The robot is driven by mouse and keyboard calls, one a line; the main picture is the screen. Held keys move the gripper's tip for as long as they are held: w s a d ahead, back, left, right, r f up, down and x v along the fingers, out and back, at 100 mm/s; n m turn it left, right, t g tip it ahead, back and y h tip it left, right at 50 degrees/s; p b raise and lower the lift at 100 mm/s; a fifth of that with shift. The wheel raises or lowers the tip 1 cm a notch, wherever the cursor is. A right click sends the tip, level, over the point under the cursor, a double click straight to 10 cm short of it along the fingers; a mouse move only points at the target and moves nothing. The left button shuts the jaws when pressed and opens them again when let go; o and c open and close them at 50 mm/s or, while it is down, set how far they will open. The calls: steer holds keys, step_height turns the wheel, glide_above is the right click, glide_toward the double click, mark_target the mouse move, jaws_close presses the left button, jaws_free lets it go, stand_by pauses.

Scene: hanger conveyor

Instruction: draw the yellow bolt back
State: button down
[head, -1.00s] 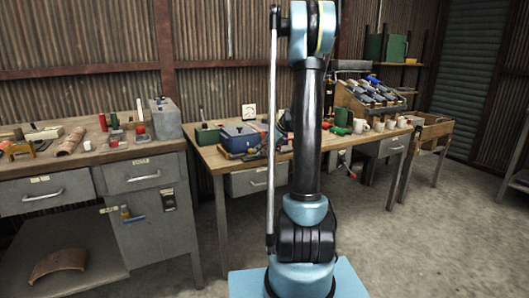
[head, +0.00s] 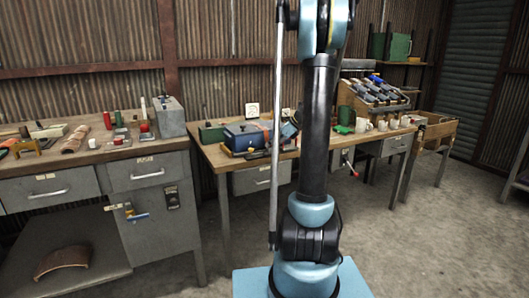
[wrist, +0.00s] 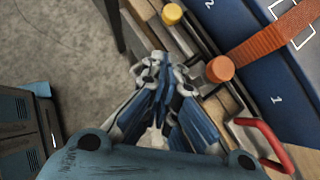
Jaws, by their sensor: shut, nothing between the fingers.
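On the front of the left bench's grey cupboard, a small yellow piece (head: 127,208) shows beside a blue handle. It is too small to make out whether it is the yellow bolt. In the wrist view a round yellow knob (wrist: 172,14) stands at the top, beside the blue numbered box (wrist: 265,80). My gripper (wrist: 153,60) is shut and empty, below and left of this knob and apart from it. In the head view my gripper (head: 289,130) is by the blue box on the middle bench, partly hidden by my arm.
An orange knob (wrist: 220,68) and a red handle (wrist: 268,145) lie right of my gripper. An orange strap (wrist: 275,35) crosses the blue box. Mugs (head: 364,125) and a tool rack (head: 375,95) stand further right. The concrete floor (head: 420,240) is open at right.

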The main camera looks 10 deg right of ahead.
steer(key=v, duration=0.6)
steer(key=shift+r, duration=0.25)
steer(key=shift+s+d, duration=0.1)
steer(key=shift+s, duration=0.1)
steer(key=s+a+f+n+h, duration=0.1)
steer(key=s+a+n, duration=0.1)
steer(key=s+n, duration=0.35)
steer(key=s+a+n+g+h, duration=0.1)
steer(key=s+a+n, duration=0.1)
steer(key=s, duration=0.6)
steer(key=s+a+f+n+h, duration=0.1)
steer(key=s+a+n+h, duration=0.2)
steer(key=s, duration=0.4)
steer(key=s+d+f+n+h, duration=0.1)
steer(key=s+f+n, duration=0.4)
steer(key=s, duration=0.4)
steer(key=s+d+f+n+h, duration=0.1)
steer(key=s+f+n, duration=0.4)
steer(key=s+n, duration=0.3)
steer(key=shift+s+d+f+h, duration=0.2)
steer(key=shift+s+d+h, duration=0.1)
steer(key=shift+s, duration=0.2)
